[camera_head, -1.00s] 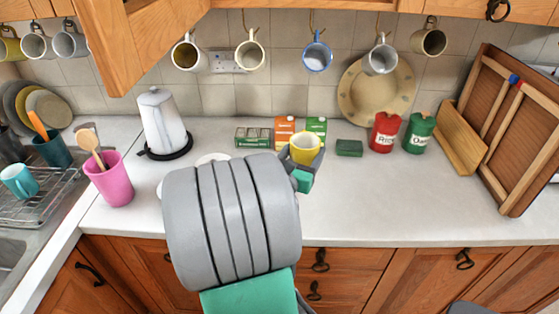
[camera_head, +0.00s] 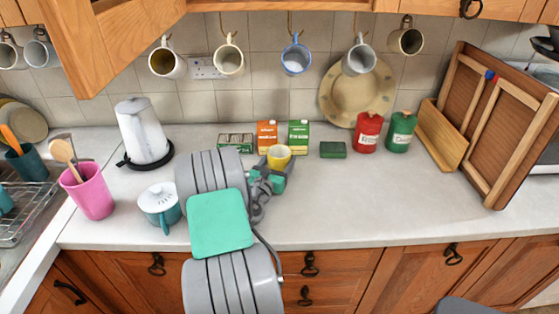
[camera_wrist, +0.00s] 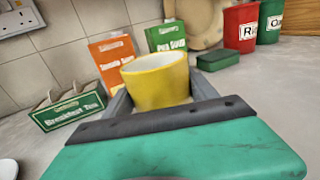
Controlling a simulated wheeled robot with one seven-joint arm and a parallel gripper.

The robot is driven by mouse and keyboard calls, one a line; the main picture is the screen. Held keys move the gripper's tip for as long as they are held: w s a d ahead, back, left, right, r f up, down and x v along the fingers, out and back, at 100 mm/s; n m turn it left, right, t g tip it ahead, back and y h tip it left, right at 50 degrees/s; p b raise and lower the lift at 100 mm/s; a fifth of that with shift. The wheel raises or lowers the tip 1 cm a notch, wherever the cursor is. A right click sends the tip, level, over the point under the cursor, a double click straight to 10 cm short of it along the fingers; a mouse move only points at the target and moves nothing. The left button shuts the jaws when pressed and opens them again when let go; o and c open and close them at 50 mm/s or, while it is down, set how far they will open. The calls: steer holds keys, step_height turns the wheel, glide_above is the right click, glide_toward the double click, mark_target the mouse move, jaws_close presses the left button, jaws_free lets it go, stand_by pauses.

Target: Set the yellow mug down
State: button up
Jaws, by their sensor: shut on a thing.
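The yellow mug (camera_head: 279,156) is at my gripper (camera_head: 281,170), over the counter in front of the orange and green cartons. In the wrist view the yellow mug (camera_wrist: 156,80) stands upright between the two grey fingers of my gripper (camera_wrist: 160,95), which is shut on it. The mug's base is hidden by the gripper, so I cannot tell whether it touches the counter. The grey-white counter (camera_head: 350,205) stretches out to the right of the mug.
Close behind the mug stand an orange carton (camera_head: 267,136), a green carton (camera_head: 298,136) and a tea box (camera_head: 235,142). A teal lidded pot (camera_head: 161,207) is left of my arm. The counter's front right is clear.

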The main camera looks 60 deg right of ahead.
steer(key=shift+r, duration=0.15)
steer(key=shift+f, duration=0.2)
steer(key=o, duration=1.9)
